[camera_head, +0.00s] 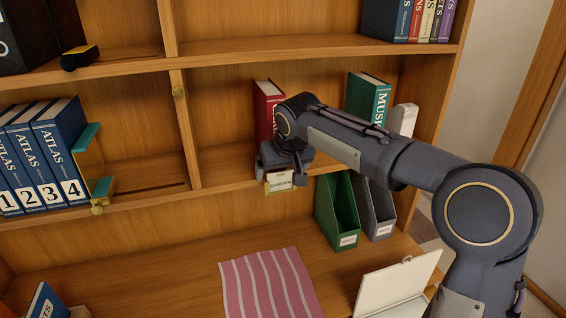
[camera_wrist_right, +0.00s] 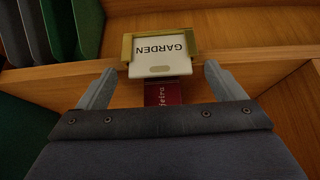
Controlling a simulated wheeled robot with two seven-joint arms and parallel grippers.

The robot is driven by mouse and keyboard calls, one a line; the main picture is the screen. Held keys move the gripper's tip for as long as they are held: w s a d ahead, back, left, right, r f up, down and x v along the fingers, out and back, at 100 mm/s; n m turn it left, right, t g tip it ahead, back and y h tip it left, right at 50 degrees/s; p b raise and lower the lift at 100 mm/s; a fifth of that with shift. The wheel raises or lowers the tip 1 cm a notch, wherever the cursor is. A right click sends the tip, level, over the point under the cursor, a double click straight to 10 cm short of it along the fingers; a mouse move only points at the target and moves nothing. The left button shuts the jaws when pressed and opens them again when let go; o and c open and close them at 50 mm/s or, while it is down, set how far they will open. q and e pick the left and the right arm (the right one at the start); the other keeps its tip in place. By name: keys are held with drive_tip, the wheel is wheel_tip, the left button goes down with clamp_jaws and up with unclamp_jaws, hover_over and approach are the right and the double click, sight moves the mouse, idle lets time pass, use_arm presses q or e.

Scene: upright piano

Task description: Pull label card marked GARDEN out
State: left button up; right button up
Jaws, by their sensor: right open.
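The label card marked GARDEN (camera_wrist_right: 160,55) is white, with a small slot near its free edge. It sits in a brass holder (camera_wrist_right: 128,47) on the shelf's front edge and reads upside down in the right wrist view. In the head view the card (camera_head: 279,183) shows just below my right gripper (camera_head: 284,172). In the wrist view my right gripper (camera_wrist_right: 160,70) is open, one finger on each side of the card, with gaps between fingers and card. My left gripper is not in view.
A red book (camera_head: 266,105) and a green music book (camera_head: 368,100) stand in the compartment behind my right arm. Green (camera_head: 338,210) and grey (camera_head: 377,210) file holders stand below. A pink striped cloth (camera_head: 268,285) lies on the lower surface. Blue atlases (camera_head: 60,150) stand left.

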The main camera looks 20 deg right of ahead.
drive_tip(key=c, duration=1.3)
drive_tip(key=shift+o, duration=0.2)
drive_tip(key=shift+r, duration=0.2)
drive_tip(key=shift+r+p, duration=2.2)
drive_tip(key=shift+r, duration=0.05)
drive_tip(key=shift+r, duration=0.1)
wheel_tip(320, 180, up, 9)
drive_tip(key=p, duration=0.1)
drive_tip(key=shift+p, duration=0.4)
